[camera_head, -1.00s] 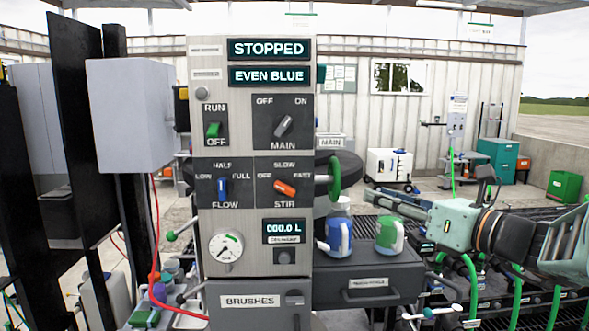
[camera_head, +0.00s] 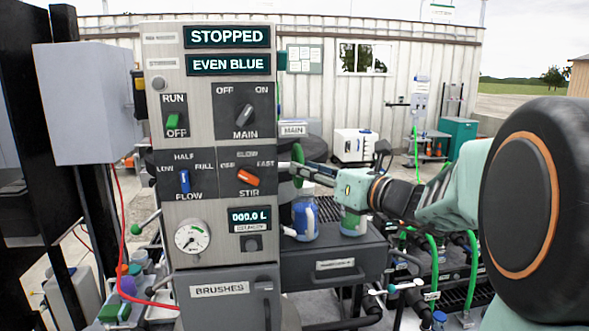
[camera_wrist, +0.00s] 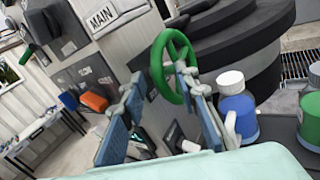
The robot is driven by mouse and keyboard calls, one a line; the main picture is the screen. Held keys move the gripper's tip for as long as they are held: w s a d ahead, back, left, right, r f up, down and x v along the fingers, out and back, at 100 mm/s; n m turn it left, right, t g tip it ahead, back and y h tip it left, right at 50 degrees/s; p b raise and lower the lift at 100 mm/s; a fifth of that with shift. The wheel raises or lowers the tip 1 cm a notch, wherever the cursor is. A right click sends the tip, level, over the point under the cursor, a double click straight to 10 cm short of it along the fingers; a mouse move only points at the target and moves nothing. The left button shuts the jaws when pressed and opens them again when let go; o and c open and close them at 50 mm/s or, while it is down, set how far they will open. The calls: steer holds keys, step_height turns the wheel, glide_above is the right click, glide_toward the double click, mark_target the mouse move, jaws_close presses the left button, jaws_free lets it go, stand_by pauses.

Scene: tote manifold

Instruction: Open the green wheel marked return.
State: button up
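The green wheel (camera_head: 298,165) sits on the right side of the control panel, seen nearly edge-on in the head view. In the wrist view the wheel (camera_wrist: 157,68) shows as a green ring with spokes. I cannot read a return mark on it. My gripper (camera_head: 312,171) is beside the wheel, pointing left at it. In the wrist view my gripper (camera_wrist: 160,84) has its two blue-padded fingers apart. The near part of the rim shows between and just beyond the fingertips, and the right finger overlaps it. I cannot tell if they touch.
The panel (camera_head: 203,222) reads STOPPED and EVEN BLUE. Its orange STIR switch (camera_head: 248,178) is left of the wheel. A blue bottle (camera_head: 305,220) stands on the dark drawer unit (camera_head: 335,266) below my gripper. A dark round tank (camera_wrist: 236,45) is behind the wheel.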

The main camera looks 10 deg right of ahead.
steer(key=shift+c, duration=0.7)
jaws_close()
steer(key=shift+f+b, duration=0.2)
steer(key=shift+b, duration=0.2)
